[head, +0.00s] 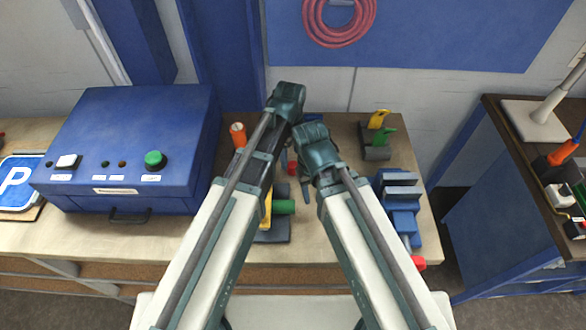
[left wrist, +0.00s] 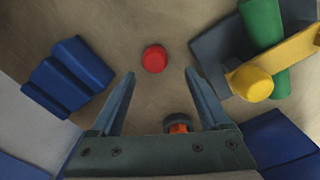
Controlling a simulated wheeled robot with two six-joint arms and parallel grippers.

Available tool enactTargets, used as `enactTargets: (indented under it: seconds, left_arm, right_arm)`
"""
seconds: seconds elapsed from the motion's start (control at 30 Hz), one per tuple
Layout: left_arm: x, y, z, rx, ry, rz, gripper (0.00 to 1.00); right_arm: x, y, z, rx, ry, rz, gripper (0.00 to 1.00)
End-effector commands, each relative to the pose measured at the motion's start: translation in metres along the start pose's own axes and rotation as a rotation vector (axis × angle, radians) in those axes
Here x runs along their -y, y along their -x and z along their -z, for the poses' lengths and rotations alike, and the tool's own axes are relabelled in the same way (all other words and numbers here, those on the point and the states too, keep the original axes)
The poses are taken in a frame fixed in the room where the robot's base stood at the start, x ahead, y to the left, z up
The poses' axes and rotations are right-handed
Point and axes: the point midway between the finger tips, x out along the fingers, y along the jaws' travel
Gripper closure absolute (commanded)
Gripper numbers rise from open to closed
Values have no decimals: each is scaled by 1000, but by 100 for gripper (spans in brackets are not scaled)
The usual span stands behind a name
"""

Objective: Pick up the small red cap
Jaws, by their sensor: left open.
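The small red cap (left wrist: 154,59) lies on the worktop in the left wrist view, just beyond my left fingertips and roughly centred between them. In the head view the red cap (head: 292,168) shows as a small red spot between my two arms. My left gripper (left wrist: 160,84) is open, with its fingers apart on either side and nothing held between the tips. In the head view my own arm links hide its fingers.
A grey block with a green cylinder (left wrist: 264,30) and yellow part stands to the cap's right in the left wrist view. A blue ridged block (left wrist: 68,76) lies left. An orange piece (left wrist: 178,127) is near the gripper base. A blue control box (head: 135,140) fills the bench's left.

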Motion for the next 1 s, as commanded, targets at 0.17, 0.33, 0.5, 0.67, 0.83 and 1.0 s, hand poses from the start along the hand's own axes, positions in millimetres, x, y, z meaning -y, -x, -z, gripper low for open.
enactTargets:
  seconds: [0.17,0.33,0.5,0.67,0.83,1.0]
  left_arm:
    - [-2,-10,1,0,0,0,20]
    - [-7,-30,2,0,0,0,20]
    - [-8,-50,2,0,0,0,20]
    - [-8,-53,2,0,0,0,20]
    - [-8,-51,2,0,0,0,20]
    - [-8,-51,2,0,0,0,51]
  right_arm:
    - [1,-10,1,0,0,0,50]
    - [3,-30,2,0,-1,0,50]
    - [5,-49,3,0,-2,0,50]
    - [5,-52,3,0,-2,0,50]
    - [5,-51,3,0,-2,0,50]
    - [5,-51,3,0,-2,0,50]
